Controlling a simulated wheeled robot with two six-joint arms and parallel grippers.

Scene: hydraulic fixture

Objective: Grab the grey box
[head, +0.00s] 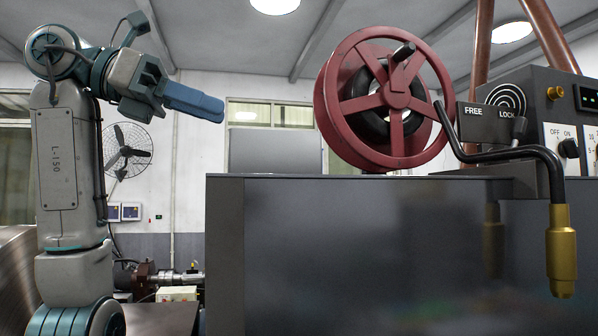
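My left gripper (208,106) shows in the upper left, its blue fingers pointing right and slightly down. It is seen side-on, so I cannot tell whether the fingers are open or shut. It is in the air, touching nothing that I can see. A large grey box-shaped cabinet (350,250) with a glossy front fills the lower middle and right. A smaller plain grey box-like panel (275,152) shows behind its top edge, right of the gripper. I cannot tell which one is the task's grey box. My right gripper is out of view.
A red handwheel (395,98) stands above the cabinet top. A black crank with a brass handle (561,250) hangs at the right, beside a FREE/LOCK control panel (487,122). A wall fan (128,148) is behind my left arm. The air between gripper and handwheel is clear.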

